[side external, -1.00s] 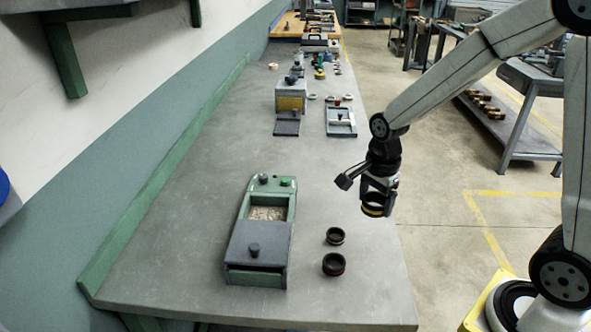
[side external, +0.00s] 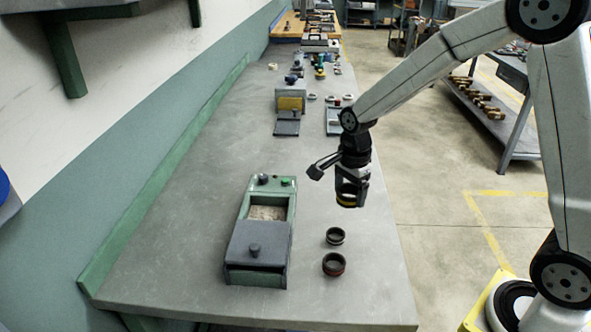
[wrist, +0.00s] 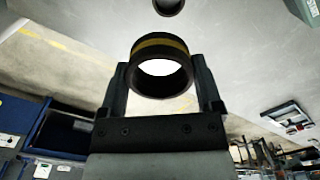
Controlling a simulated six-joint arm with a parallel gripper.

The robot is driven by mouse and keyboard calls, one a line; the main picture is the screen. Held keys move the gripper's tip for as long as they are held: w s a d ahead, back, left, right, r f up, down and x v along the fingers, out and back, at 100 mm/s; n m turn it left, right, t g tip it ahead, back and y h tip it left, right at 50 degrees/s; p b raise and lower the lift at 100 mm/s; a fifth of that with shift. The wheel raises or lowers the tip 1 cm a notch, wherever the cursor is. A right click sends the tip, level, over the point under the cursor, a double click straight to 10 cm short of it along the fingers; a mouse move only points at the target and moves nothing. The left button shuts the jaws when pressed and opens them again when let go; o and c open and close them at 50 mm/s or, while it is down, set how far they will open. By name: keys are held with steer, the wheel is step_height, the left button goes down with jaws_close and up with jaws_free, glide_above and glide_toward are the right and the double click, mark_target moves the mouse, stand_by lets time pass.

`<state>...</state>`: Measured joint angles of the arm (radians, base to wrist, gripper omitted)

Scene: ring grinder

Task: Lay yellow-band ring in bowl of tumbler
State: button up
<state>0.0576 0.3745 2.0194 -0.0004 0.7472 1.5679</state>
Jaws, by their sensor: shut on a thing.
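The dark ring with a yellow band (side external: 346,202) is in my gripper (side external: 350,196), held above the bench to the right of the tumbler. In the wrist view the yellow-band ring (wrist: 160,45) sits between the two fingers of my gripper (wrist: 162,75). The tumbler (side external: 240,214) is a green box on the bench with knobs at its far end. Its bowl (side external: 267,213) is an open recess with pale grainy filling. A dark grey lid with a knob (side external: 258,247) lies over the tumbler's near part, leaving the bowl uncovered.
Two other dark rings stand on the bench: a plain-looking one (side external: 335,236) and a red-banded one (side external: 333,264). Farther back are a grey and yellow box (side external: 290,101) and several small parts. The bench (side external: 170,235) is clear to the tumbler's left.

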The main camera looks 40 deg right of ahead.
steer(key=w+a+f, duration=0.1)
steer(key=w+a, duration=0.2)
steer(key=w, duration=0.2)
steer(key=w+a+f, duration=0.2)
steer(key=w+a, duration=0.2)
steer(key=w, duration=0.1)
steer(key=w+a+f, duration=0.1)
steer(key=w+a, duration=0.3)
steer(key=w, duration=0.2)
steer(key=shift+a+f, duration=0.15)
steer(key=shift+a, duration=0.05)
steer(key=shift+f, duration=0.25)
steer(key=shift+f, duration=2.25)
steer(key=o, duration=1.2)
steer(key=shift+r, duration=0.1)
